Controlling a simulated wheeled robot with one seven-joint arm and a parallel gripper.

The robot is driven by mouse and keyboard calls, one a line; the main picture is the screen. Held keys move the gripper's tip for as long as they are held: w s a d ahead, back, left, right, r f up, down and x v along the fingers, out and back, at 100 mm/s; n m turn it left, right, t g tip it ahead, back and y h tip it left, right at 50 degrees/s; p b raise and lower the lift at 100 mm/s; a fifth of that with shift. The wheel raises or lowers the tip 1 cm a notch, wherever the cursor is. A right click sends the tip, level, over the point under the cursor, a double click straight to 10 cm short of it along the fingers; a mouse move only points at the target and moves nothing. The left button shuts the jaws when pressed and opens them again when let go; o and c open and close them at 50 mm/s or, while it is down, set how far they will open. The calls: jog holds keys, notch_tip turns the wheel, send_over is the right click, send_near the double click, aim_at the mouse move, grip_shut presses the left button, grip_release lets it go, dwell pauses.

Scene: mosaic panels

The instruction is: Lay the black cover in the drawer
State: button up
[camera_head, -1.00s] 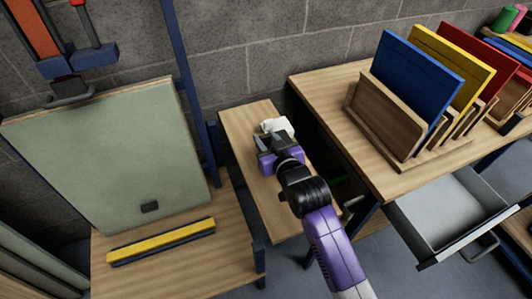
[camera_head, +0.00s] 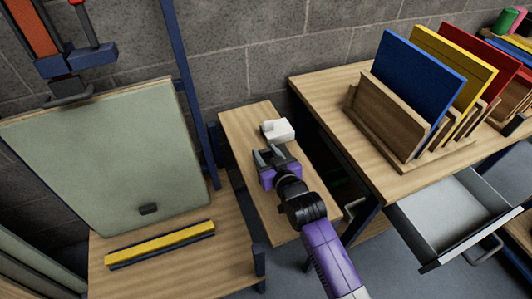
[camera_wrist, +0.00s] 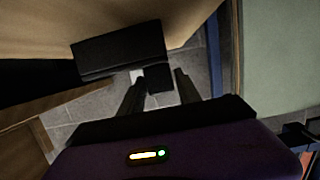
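The open drawer (camera_head: 462,238) is a grey, empty-looking tray pulled out under the right-hand bench. Just beyond the fingertips lies a pale block with a small tab (camera_head: 279,130).
The small wooden table (camera_head: 240,125) stands between two benches. The left bench has a yellow bar (camera_head: 160,243) and a leaning green panel (camera_head: 110,160). The right bench has a wooden rack (camera_head: 385,120) with blue, yellow and red panels. A blue post (camera_head: 184,80) rises behind the left bench.

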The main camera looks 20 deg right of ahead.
jog(key=shift+o, duration=0.8)
jog(key=shift+r, duration=0.2)
jog(key=p+v, duration=0.1)
jog(key=v, duration=1.1)
